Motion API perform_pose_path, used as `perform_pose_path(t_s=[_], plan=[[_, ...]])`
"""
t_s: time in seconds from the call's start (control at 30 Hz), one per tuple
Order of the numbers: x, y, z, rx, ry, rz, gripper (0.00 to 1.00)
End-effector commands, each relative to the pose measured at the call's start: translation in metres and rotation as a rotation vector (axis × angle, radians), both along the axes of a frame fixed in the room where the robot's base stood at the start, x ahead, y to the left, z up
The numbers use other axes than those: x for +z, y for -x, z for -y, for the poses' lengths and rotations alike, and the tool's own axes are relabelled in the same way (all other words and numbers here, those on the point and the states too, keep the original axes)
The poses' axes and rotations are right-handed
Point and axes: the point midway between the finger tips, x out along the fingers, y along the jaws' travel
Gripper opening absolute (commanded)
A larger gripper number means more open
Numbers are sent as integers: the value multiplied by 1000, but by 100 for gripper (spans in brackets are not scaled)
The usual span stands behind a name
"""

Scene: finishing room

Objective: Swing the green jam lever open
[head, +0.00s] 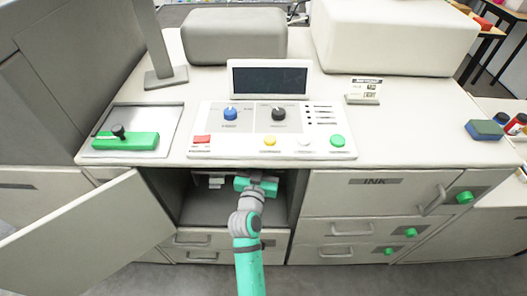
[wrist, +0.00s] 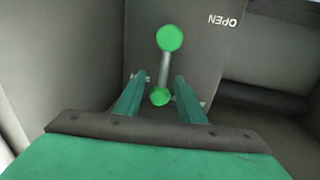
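The green jam lever (wrist: 164,68) is inside the open compartment of the machine. In the wrist view it has a grey shaft with a green ball at the far end and a green piece at the near end. It stands on a dark panel marked OPEN. My gripper (wrist: 160,82) is open, with one green finger on each side of the lever's near end. No contact between fingers and lever is clear. In the head view my gripper (head: 256,185) reaches into the compartment, and the lever cannot be made out there.
The compartment door (head: 90,240) hangs open at the left. The control panel (head: 270,130) is above the opening. The compartment's walls stand close around my gripper.

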Motion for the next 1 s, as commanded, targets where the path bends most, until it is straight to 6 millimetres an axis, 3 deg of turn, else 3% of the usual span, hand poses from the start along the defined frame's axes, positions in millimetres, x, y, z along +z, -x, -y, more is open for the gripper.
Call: perform_pose_path(t_s=[0.2,0.47,0.63,0.73,1.0], plan=[[0,-13,1,2,1,0,36],[0,-14,2,1,1,0,36],[0,-14,3,0,1,0,0],[0,-14,-5,0,1,1,0],[4,-14,-1,1,39,9,0]])
